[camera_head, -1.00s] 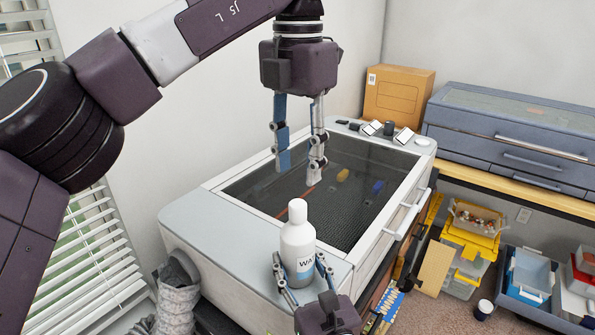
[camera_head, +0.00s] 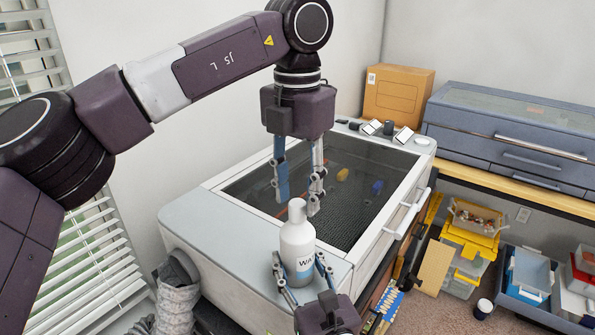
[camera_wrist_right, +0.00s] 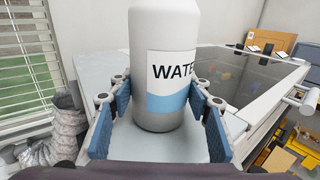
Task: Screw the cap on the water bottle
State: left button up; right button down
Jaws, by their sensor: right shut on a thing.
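The white water bottle (camera_head: 298,250) stands upright at the front edge of the white machine top. A white cap (camera_head: 297,207) shows on its top; how tightly it sits cannot be told. My right gripper (camera_head: 299,270) is shut on the bottle from the near side, low on its body. In the right wrist view the bottle (camera_wrist_right: 165,50) stands between the two blue finger pads, and its top is cut off. My left gripper (camera_head: 297,202) points straight down, open, with its fingertips at about the cap's height in the picture. Contact with the cap cannot be made out.
The white machine (camera_head: 200,215) has a dark glass window (camera_head: 340,210) behind the bottle. A cardboard box (camera_head: 398,95) and a blue-grey chest (camera_head: 505,130) stand at the back. Yellow bins (camera_head: 465,255) are on the right. A grey hose (camera_head: 178,295) hangs at the left.

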pick_arm(q)
jog(key=shift+f, duration=0.6)
grip_shut()
jog(key=shift+o, duration=0.7)
grip_release()
notch_tip(320, 180, up, 12)
